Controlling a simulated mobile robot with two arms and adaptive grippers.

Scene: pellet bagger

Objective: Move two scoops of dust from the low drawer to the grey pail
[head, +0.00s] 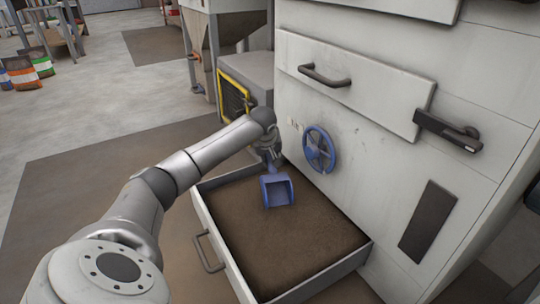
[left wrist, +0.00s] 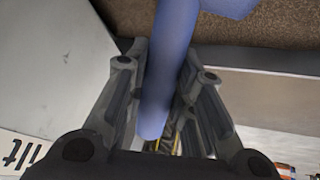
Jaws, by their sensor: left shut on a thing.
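The low drawer (head: 222,250) is pulled out of the white cabinet and is filled with brown dust (head: 305,240). My left gripper (head: 268,154) is above the drawer's back left corner, shut on the handle of a blue scoop (head: 277,191). In the left wrist view the scoop's blue handle (left wrist: 168,60) runs between the two fingers of my left gripper (left wrist: 160,75). The scoop's bowl is over the dust and looks empty; I cannot tell whether it touches the dust. No grey pail is in view. My right gripper is not in view.
The white cabinet (head: 390,160) rises behind the drawer, with a blue handwheel (head: 319,150) and a dark drawer handle (head: 325,76). A grey machine with a yellow frame (head: 234,99) stands beyond. Several sacks (head: 24,76) stand far left. Floor left of the drawer is clear.

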